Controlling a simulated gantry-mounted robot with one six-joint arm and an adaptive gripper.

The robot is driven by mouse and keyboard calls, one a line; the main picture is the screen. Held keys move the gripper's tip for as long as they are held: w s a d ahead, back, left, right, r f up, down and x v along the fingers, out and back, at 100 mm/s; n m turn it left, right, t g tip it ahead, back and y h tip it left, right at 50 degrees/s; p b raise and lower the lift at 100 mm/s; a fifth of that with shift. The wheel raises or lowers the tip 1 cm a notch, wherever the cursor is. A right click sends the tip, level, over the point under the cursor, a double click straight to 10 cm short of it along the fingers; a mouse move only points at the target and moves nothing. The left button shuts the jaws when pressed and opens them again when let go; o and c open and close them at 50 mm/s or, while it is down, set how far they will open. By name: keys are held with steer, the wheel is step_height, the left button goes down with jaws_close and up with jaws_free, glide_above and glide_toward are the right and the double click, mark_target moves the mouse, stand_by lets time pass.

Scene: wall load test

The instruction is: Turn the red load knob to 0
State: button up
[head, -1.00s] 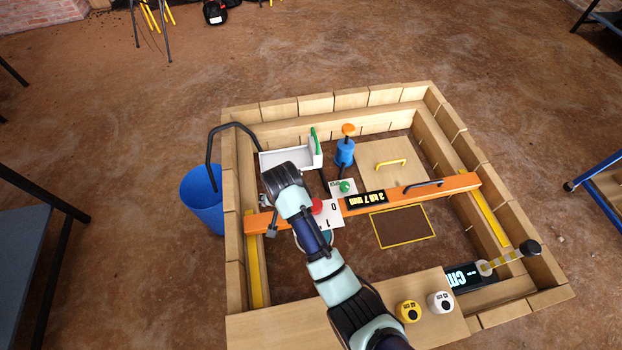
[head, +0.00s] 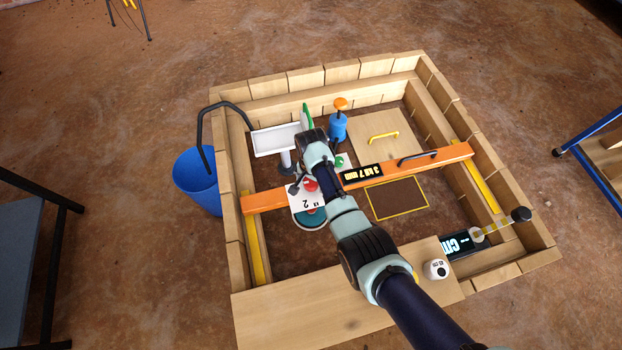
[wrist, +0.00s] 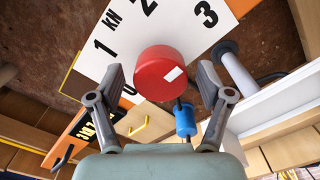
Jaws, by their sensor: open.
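The red load knob (wrist: 160,74) is a round red cap with a white mark on its face, right of centre. It stands on a white dial plate (wrist: 178,38) with black digits 0 to 3 and KN. In the head view the knob (head: 310,184) and plate (head: 302,201) show beside my arm. My gripper (wrist: 161,73) is open, with one finger on each side of the knob. Gaps show between the fingers and the knob, so it is not gripped. My arm hides part of the plate in the head view.
An orange beam (head: 440,158) with a small display (head: 362,174) crosses the wooden frame. A green knob (head: 339,161), a blue cylinder (head: 338,128) and a white tray (head: 274,140) are close by. A blue bucket (head: 196,182) stands outside on the left.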

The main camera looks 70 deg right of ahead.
steer(key=c, duration=1.2)
steer(key=shift+o, duration=0.2)
